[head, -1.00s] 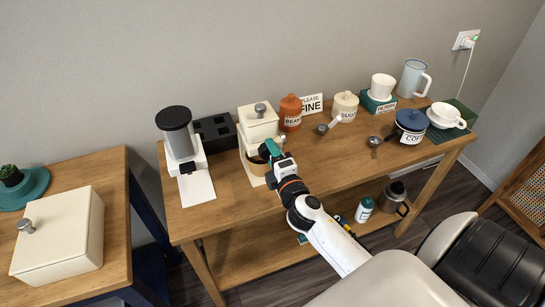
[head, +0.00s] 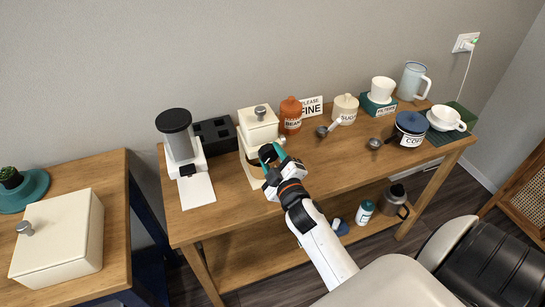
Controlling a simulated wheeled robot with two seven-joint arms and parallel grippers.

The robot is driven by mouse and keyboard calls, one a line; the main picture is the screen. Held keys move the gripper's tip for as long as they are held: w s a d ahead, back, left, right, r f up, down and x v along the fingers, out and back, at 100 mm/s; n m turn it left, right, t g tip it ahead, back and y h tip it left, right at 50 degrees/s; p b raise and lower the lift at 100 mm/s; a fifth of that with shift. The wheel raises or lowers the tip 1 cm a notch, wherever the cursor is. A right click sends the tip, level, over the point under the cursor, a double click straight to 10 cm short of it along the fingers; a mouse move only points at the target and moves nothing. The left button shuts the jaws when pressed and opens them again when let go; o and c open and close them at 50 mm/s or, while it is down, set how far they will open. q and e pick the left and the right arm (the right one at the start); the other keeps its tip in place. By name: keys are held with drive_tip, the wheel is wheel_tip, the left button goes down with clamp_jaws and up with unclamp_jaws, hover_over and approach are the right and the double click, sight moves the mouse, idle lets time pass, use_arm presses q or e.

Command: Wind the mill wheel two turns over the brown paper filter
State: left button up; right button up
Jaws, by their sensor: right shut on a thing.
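The cream mill (head: 257,129) stands on the wooden table, with a grey knob on its lid. A dark round part, which looks like its wheel (head: 267,153), shows at its front right side. My right gripper (head: 272,157) reaches in from the lower right. Its teal fingers lie on either side of that dark part and are shut on it. The brown paper filter (head: 256,170) shows only in part under the mill, mostly hidden behind the gripper. My left gripper is not in view.
A white machine with a dark-topped cylinder (head: 178,140) and a black compartment box (head: 215,133) stand left of the mill. The orange bean jar (head: 291,116) is close on its right, then a scoop (head: 328,128). The table front is mostly clear.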

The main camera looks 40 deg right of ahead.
idle(0.3)
drive_tip(key=o, duration=1)
drive_tip(key=shift+c, duration=0.2)
drive_tip(key=b+v, duration=0.2)
drive_tip(key=v, duration=1)
drive_tip(key=shift+f, duration=0.1)
